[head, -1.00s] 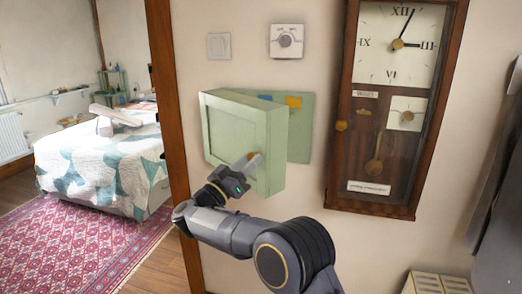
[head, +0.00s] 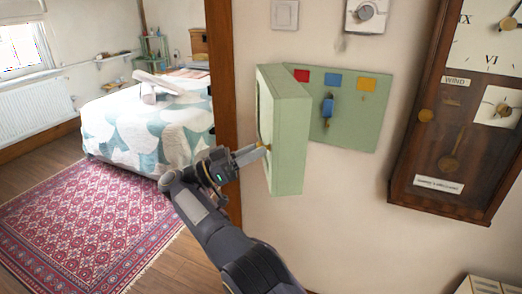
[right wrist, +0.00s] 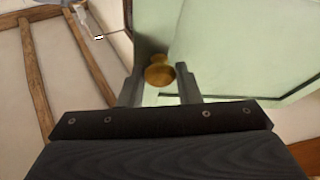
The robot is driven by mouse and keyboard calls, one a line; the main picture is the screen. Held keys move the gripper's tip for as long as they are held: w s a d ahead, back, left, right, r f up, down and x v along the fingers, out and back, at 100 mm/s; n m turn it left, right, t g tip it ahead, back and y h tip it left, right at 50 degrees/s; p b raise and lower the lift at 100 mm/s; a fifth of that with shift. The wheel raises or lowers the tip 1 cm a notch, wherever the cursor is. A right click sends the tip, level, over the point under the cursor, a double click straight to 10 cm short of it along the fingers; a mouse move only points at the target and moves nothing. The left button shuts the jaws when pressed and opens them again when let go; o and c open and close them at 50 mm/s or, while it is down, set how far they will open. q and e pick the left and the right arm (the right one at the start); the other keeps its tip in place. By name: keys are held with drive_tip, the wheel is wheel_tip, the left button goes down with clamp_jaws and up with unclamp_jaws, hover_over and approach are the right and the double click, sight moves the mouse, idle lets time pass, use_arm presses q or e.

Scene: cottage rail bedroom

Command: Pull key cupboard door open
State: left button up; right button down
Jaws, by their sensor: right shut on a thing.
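The green key cupboard's door (head: 288,142) stands swung well out from the wall, hinged at its left side. The cupboard's back panel (head: 352,138) shows red, blue and yellow labels, and a blue-tagged key (head: 328,108) hangs under the blue one. My right gripper (head: 262,150) is shut on the door's brass knob, at the door's outer face. In the right wrist view the round brass knob (right wrist: 159,72) sits between the two fingers, with the pale green door behind it. My left gripper is not in view.
A dark wooden clock case (head: 440,150) hangs on the wall to the right. A wooden door post (head: 222,90) stands just left of the cupboard. A bed (head: 140,125) and a red rug (head: 90,215) lie beyond it.

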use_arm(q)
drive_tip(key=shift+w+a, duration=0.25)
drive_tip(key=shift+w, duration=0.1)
use_arm(e)
drive_tip(key=shift+w+a, duration=0.15)
drive_tip(key=shift+a, duration=0.35)
drive_tip(key=shift+g, duration=0.4)
drive_tip(key=shift+r, duration=0.1)
drive_tip(key=c, duration=1.1)
unclamp_jaws()
drive_tip(key=shift+o, duration=0.2)
